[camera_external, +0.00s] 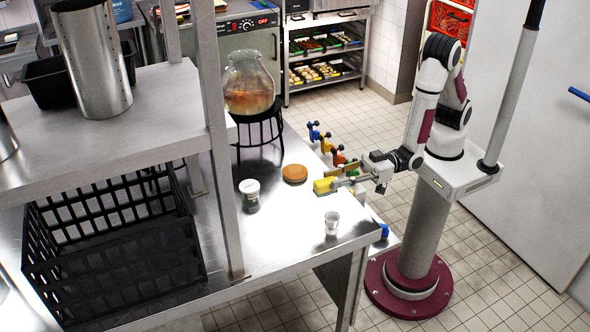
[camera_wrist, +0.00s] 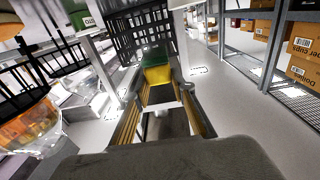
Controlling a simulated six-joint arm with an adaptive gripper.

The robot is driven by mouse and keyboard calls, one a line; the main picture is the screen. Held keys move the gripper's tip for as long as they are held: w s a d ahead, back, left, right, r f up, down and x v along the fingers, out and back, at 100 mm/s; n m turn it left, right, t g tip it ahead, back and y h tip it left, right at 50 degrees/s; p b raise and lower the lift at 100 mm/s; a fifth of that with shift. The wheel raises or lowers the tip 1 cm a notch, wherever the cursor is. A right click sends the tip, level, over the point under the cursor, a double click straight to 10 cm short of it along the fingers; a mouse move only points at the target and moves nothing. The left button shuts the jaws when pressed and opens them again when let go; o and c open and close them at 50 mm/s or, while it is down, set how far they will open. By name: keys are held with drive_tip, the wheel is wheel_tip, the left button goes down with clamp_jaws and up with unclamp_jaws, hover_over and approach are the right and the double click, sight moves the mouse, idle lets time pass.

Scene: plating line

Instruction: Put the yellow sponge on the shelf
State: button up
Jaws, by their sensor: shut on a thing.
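The yellow sponge (camera_external: 323,186) is held at the tip of my gripper (camera_external: 337,181), above the right edge of the steel table. In the wrist view the sponge (camera_wrist: 157,75) shows yellow with a green layer, between the fingertips of my gripper (camera_wrist: 158,88). The gripper is shut on it. The steel shelf (camera_external: 165,110) stands at the left in the external view, raised over the table on posts, well apart from the sponge. Its front right part is bare.
A steel cylinder (camera_external: 95,60) and a black bin (camera_external: 48,82) stand on the shelf. A black crate (camera_external: 110,270) sits below it. On the table (camera_external: 290,235) are a lidded jar (camera_external: 250,196), an orange-brown disc (camera_external: 295,173), a small cup (camera_external: 332,224) and a glass jar (camera_external: 249,85) on a stand.

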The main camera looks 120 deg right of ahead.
drive_tip(key=shift+w+d+n+y, duration=0.2)
drive_tip(key=shift+d+n+y, duration=0.2)
drive_tip(key=shift+y, duration=0.2)
drive_tip(key=shift+w+d+f+n+y, duration=0.1)
drive_tip(key=shift+d+f+n+y, duration=0.2)
drive_tip(key=shift+d+y, duration=0.3)
drive_tip(key=d+h, duration=0.1)
drive_tip(key=d, duration=1)
drive_tip(key=shift+w+f+m+h, duration=0.15)
drive_tip(key=shift+f+m+h, duration=0.1)
drive_tip(key=shift+m+h, duration=0.15)
drive_tip(key=shift+d+r+y, duration=0.5)
drive_tip(key=shift+d+r, duration=0.05)
drive_tip(key=shift+d, duration=1.85)
drive_tip(key=a+n+g+y, duration=0.1)
drive_tip(key=a+n+y, duration=0.3)
drive_tip(key=a+y, duration=0.2)
drive_tip(key=shift+n+g, duration=0.3)
drive_tip(key=shift+g, duration=0.1)
drive_tip(key=shift+f, duration=0.1)
